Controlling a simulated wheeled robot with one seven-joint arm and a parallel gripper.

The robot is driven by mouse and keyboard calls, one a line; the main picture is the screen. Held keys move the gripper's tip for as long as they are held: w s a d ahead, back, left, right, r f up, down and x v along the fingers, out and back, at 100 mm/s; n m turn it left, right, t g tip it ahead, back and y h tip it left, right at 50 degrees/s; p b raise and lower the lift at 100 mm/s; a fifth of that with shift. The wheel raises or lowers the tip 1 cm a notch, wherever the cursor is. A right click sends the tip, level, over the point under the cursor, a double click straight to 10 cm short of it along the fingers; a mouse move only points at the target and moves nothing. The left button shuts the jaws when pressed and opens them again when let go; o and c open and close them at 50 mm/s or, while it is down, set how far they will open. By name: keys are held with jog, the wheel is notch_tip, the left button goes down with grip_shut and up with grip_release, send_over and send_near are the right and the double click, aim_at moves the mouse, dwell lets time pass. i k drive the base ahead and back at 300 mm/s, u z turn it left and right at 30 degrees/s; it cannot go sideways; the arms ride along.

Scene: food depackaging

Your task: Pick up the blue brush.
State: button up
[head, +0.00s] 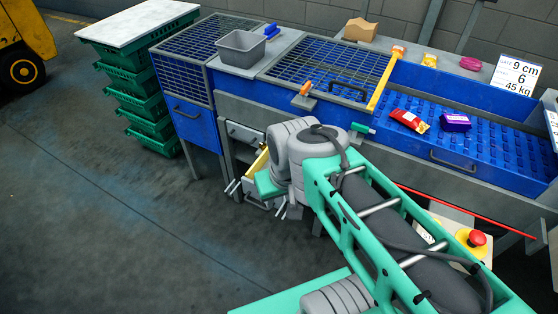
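The blue brush (271,30) is small in the head view. It lies on the grey ledge behind the grid-topped machine, just behind and right of a grey tub (241,48). My arm reaches in from the lower right and bends down in front of the machine. My gripper (287,210) hangs low by the open drawers, well below and in front of the brush and apart from it. The fingers are small and partly hidden by my arm, so I cannot tell whether they are open or shut.
Blue conveyor (480,150) at right carries a red packet (409,121) and a purple pack (455,122). A yellow-edged guard (384,82) stands up from the machine. An open drawer (258,163) juts out near my gripper. Green crates (138,84) stack at left; the floor there is clear.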

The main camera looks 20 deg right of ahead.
aim_at(272, 31)
jog(key=u, duration=0.3)
jog(key=k, duration=0.35)
jog(key=u, duration=1.2)
jog(key=i, duration=2.25)
jog(key=z, duration=0.55)
jog(key=i, duration=0.95)
jog(key=z, duration=1.65)
jog(key=i, duration=0.85)
jog(key=z, duration=0.85)
jog(key=i, duration=0.5)
jog(key=u, duration=0.05)
